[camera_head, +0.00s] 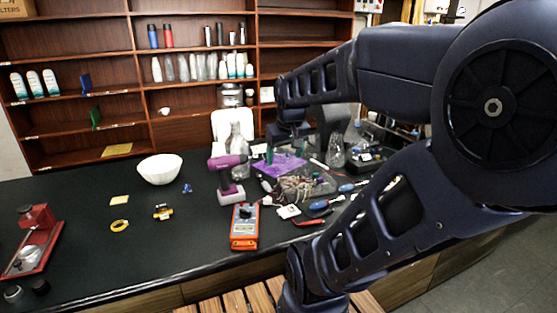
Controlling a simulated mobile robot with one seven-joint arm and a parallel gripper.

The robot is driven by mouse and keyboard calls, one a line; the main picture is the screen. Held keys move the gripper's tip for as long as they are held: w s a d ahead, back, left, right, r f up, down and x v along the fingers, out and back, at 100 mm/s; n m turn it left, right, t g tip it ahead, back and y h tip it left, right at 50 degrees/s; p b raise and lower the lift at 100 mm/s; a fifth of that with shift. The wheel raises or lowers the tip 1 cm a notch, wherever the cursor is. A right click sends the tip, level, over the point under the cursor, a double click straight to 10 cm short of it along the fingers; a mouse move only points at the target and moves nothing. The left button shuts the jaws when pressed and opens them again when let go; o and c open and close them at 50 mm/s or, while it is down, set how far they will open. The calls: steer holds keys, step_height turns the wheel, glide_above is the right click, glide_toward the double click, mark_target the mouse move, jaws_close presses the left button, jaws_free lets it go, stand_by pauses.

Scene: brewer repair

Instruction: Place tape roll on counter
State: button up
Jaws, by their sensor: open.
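A yellow ring (120,225), which looks like the tape roll, lies flat on the dark counter (90,260) at the left. My gripper (284,150) is at the end of my dark arm, well to the right of the ring and farther back. It points down above a purple item (281,165) in the cluttered part of the counter. It is open, and I see nothing held in it. Its fingertips are small and partly lost against the clutter behind them.
A white bowl (160,169), a purple-and-white drill (229,178), an orange meter (244,226) and a red device (35,240) stand on the counter. Wires (300,187) and several tools crowd the right. The left middle is mostly clear. A wooden shelf (130,88) stands behind.

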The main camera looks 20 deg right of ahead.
steer(key=shift+t+y, duration=0.3)
steer(key=s+a, duration=0.3)
steer(key=shift+s+a+r, duration=0.15)
steer(key=shift+s+a, duration=0.1)
